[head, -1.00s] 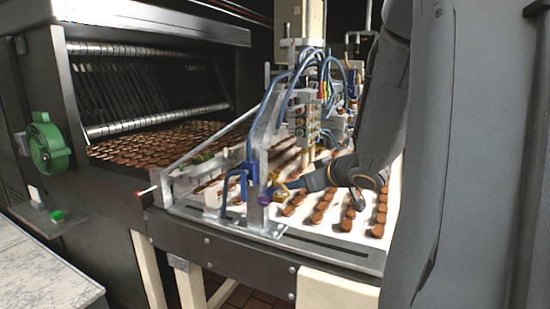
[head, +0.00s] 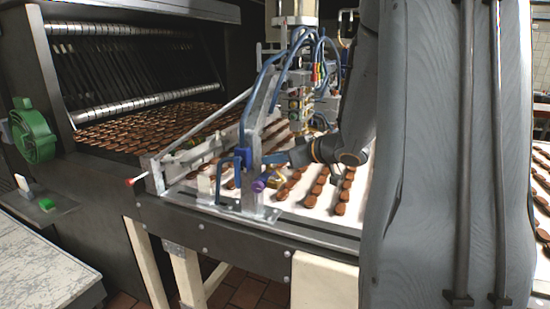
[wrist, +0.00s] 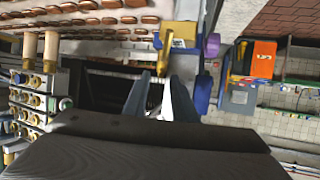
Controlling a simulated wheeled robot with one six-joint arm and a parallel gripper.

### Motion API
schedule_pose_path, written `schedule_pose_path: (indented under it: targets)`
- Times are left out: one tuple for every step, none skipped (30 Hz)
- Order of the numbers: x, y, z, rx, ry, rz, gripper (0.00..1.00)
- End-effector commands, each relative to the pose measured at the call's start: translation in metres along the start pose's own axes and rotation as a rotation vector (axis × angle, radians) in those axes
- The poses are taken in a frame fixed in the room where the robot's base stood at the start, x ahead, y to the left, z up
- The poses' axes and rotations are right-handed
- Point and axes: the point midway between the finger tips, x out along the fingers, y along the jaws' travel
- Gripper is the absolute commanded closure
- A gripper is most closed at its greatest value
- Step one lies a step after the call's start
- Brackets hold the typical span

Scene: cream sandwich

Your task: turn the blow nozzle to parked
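The yellow-brass blow nozzle (wrist: 166,58) shows in the wrist view just beyond my fingertips, on the bracket by the belt's edge. In the head view the nozzle (head: 274,181) is a small yellow piece beside a purple knob (head: 259,185). The knob also shows in the wrist view (wrist: 211,45), right of the nozzle. My gripper (wrist: 157,76) has its two fingers apart, with a gap between the tips. In the head view my gripper (head: 278,158) reaches left over the belt, behind the metal bracket. Whether a finger touches the nozzle cannot be told.
The metal bracket (head: 248,130) carries blue hoses and blue fittings. A white belt (head: 318,209) with rows of brown biscuits runs under my arm. A valve block with brass fittings (wrist: 35,100) stands at left in the wrist view. The dark frame rail (head: 300,232) edges the belt.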

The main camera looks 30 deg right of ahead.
Motion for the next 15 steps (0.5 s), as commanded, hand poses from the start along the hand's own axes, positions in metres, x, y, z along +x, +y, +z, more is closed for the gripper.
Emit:
schedule_pose_path:
  targets:
    - [0.0016, -0.0008, -0.0002, -0.001, 0.0, -0.001, 0.75]
    - [0.002, -0.0011, -0.0003, -0.001, 0.0, -0.001, 0.75]
    - [0.0022, -0.0011, -0.0004, -0.001, 0.0, -0.001, 0.75]
    - [0.0022, -0.0011, -0.0003, -0.001, 0.0, -0.001, 0.75]
    - [0.0021, -0.0011, -0.0004, -0.001, 0.0, -0.001, 0.75]
    - [0.002, -0.0011, -0.0004, -0.001, 0.0, -0.001, 0.75]
    - [0.002, -0.0011, -0.0004, -0.001, 0.0, -0.001, 0.75]
    - [0.002, -0.0011, -0.0004, -0.001, 0.0, -0.001, 0.77]
    - [0.0019, -0.0011, -0.0004, -0.001, 0.0, -0.001, 0.83]
    - [0.0019, -0.0011, -0.0004, -0.001, 0.0, -0.001, 0.89]
    - [0.0019, -0.0011, -0.0003, -0.001, 0.0, -0.001, 0.94]
    - [0.0018, -0.0011, -0.0004, -0.001, 0.0, -0.001, 1.0]
    - [0.0018, -0.0011, -0.0004, -0.001, 0.0, -0.001, 1.0]
    - [0.0018, -0.0012, -0.0004, -0.001, 0.0, -0.001, 1.0]
    - [0.0018, -0.0012, -0.0004, -0.001, 0.0, -0.001, 1.0]
